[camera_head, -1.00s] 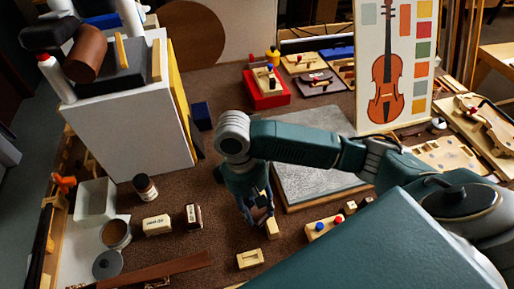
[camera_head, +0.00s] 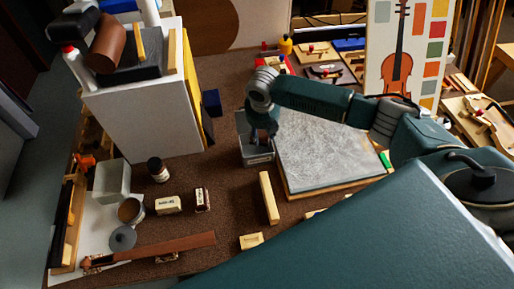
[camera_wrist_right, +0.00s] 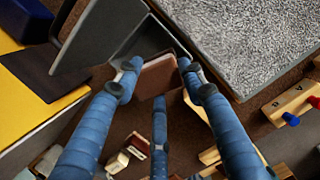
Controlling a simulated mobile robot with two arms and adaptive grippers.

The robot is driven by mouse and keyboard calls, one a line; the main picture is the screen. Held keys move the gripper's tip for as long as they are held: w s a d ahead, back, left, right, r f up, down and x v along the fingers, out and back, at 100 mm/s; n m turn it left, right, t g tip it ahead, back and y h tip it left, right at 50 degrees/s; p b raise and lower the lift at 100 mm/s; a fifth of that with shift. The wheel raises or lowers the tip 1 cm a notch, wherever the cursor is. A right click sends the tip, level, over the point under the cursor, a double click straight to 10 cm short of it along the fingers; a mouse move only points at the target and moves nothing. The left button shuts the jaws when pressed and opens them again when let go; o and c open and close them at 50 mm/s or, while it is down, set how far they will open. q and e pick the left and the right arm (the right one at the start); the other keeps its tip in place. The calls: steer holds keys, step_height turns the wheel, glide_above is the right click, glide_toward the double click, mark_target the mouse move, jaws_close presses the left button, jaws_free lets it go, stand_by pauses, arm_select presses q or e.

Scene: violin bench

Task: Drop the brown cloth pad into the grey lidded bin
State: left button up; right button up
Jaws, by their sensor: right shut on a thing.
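The grey bin (camera_head: 257,158) stands on the brown bench against the left edge of the grey stone slab. Its lid (camera_head: 242,124) stands open on the left side. My right gripper (camera_head: 262,132) is right over the bin in the head view. In the right wrist view its blue fingers are shut on the brown cloth pad (camera_wrist_right: 157,77). The open bin (camera_wrist_right: 150,38) shows just beyond the pad there, with the raised lid (camera_wrist_right: 98,38) to the left. The pad is hidden or too small to make out in the head view. My left gripper is not in view.
The slab (camera_head: 325,150) lies right of the bin. A pale wooden block (camera_head: 269,197) lies in front of it. A large white block (camera_head: 145,115) stands to the left. A dark bottle (camera_head: 157,169) and small labelled boxes (camera_head: 168,204) stand front left.

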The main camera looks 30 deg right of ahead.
steer(key=shift+w+d+r+n, duration=0.1)
steer(key=shift+w+d+n, duration=0.35)
steer(key=shift+n, duration=0.25)
steer(key=shift+w, duration=0.1)
steer(key=b+x, duration=0.4)
steer(key=s+b+x, duration=0.1)
steer(key=b+x, duration=0.1)
steer(key=shift+a, duration=0.3)
steer(key=o, duration=1.2)
steer(key=v, duration=1.2)
steer(key=shift+s+d, duration=0.15)
steer(key=shift+s, duration=0.05)
